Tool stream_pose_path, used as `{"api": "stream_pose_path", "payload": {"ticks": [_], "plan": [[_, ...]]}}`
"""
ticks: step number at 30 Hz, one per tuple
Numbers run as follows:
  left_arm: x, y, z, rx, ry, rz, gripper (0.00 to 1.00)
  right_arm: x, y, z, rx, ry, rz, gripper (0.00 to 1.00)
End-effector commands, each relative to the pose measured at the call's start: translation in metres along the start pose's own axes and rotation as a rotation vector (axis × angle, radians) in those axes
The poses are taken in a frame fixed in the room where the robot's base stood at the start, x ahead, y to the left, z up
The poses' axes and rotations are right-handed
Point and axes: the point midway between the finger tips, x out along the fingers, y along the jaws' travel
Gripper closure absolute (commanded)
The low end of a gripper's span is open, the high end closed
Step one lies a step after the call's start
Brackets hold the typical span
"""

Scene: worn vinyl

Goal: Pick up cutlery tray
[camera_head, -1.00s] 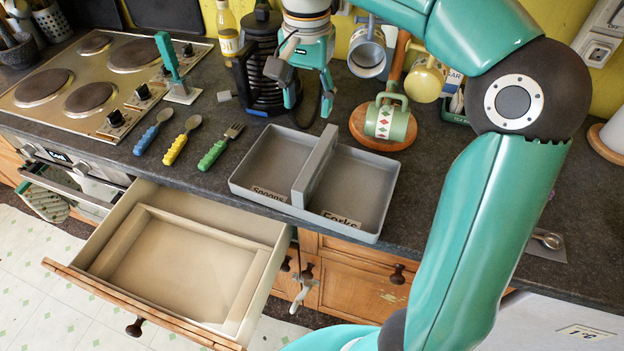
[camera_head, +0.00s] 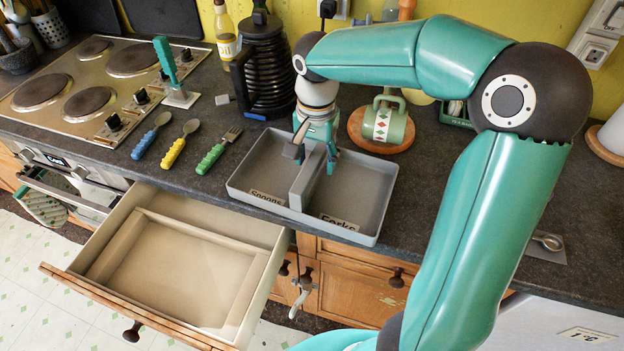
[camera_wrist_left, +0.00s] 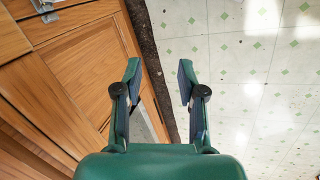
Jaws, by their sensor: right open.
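The grey cutlery tray (camera_head: 375,200) sits on the dark counter behind the open drawer. A raised divider (camera_head: 305,187) splits it into two compartments, labelled Spoons and Forks. My right gripper (camera_head: 316,158) is open and points down at the far part of the divider, with its fingers about either side of it. The gripper hides the divider's far end, and I cannot tell whether the fingers touch it. My left gripper (camera_wrist_left: 158,85) is open and empty in the left wrist view, above the floor beside wooden cabinet fronts.
An open, empty drawer (camera_head: 190,262) juts out below the counter. A spoon with a blue handle (camera_head: 147,142), a yellow spoon (camera_head: 176,150) and a green fork (camera_head: 215,154) lie left of the tray. A mug stand (camera_head: 365,140) is behind it.

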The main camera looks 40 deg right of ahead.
Motion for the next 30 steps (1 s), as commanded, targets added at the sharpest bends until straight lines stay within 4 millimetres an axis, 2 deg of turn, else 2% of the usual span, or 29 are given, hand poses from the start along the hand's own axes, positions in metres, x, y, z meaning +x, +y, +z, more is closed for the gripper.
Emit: {"api": "stream_pose_path", "payload": {"ticks": [4, 11, 21, 30], "plan": [[-0.0005, 0.0002, 0.0000, 0.000, 0.000, 0.000, 0.60, 0.0121, 0.0002, 0.0006, 0.000, -0.002, 0.001, 0.44], [-0.0003, 0.0001, 0.0000, 0.000, 0.000, 0.000, 0.60, 0.0129, 0.0000, 0.0004, 0.000, -0.001, 0.000, 0.45], [-0.0003, 0.0001, 0.0000, 0.000, 0.000, 0.000, 0.60, 0.0125, 0.0001, 0.0003, 0.000, -0.001, 0.000, 1.00], [-0.0004, 0.0001, 0.0000, 0.000, 0.000, 0.000, 0.60, 0.0120, -0.0001, 0.0002, 0.000, 0.000, -0.001, 1.00]]}}
